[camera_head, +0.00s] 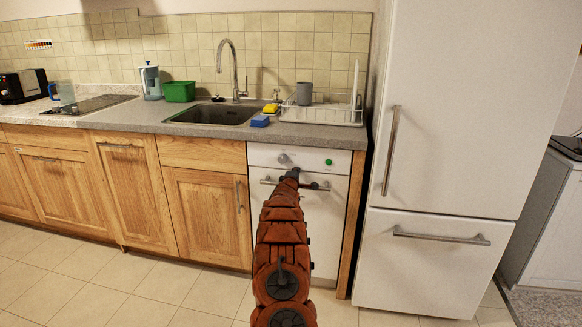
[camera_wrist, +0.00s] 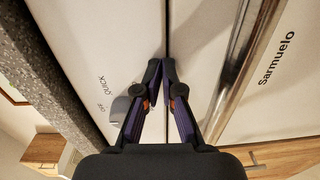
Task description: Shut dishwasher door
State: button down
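The dishwasher is white, under the counter right of the sink. Its door (camera_head: 328,222) looks upright and flush or nearly flush with the front; I cannot tell whether it is latched. A metal bar handle (camera_head: 322,186) runs across the door top and shows in the wrist view (camera_wrist: 243,68), right of my fingers. The control panel (camera_head: 300,158) above has a green button. My gripper (camera_head: 294,171) is in front of the dishwasher near the panel's lower edge. In the wrist view my fingertips (camera_wrist: 161,70) are together, empty, over the dark seam between panel and door.
The counter edge (camera_wrist: 62,85) is close on the left in the wrist view. A tall white fridge (camera_head: 455,130) stands right of the dishwasher. Wooden cabinets (camera_head: 205,215) are on the left. The tiled floor (camera_head: 110,285) is clear.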

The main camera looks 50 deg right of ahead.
jog(key=shift+s+d+r, duration=0.1)
jog(key=shift+d+r, duration=0.05)
jog(key=shift+r, duration=0.45)
jog(key=shift+s+d+r, duration=0.1)
jog(key=shift+r, duration=0.45)
jog(key=c, duration=1.9)
grip_release()
jog(key=d+f, duration=0.2)
jog(key=f, duration=0.1)
jog(key=shift+w+d+f, duration=0.1)
jog(key=shift+d, duration=0.2)
jog(key=shift+a+r, duration=0.55)
jog(key=shift+a, duration=0.3)
grip_shut()
send_near(301, 171)
jog(key=shift+w, duration=1)
jog(key=shift+r+v, duration=0.1)
jog(key=shift+v, duration=1.3)
jog(key=shift+r+v, duration=0.15)
jog(key=shift+v, duration=1.3)
jog(key=shift+s, duration=0.1)
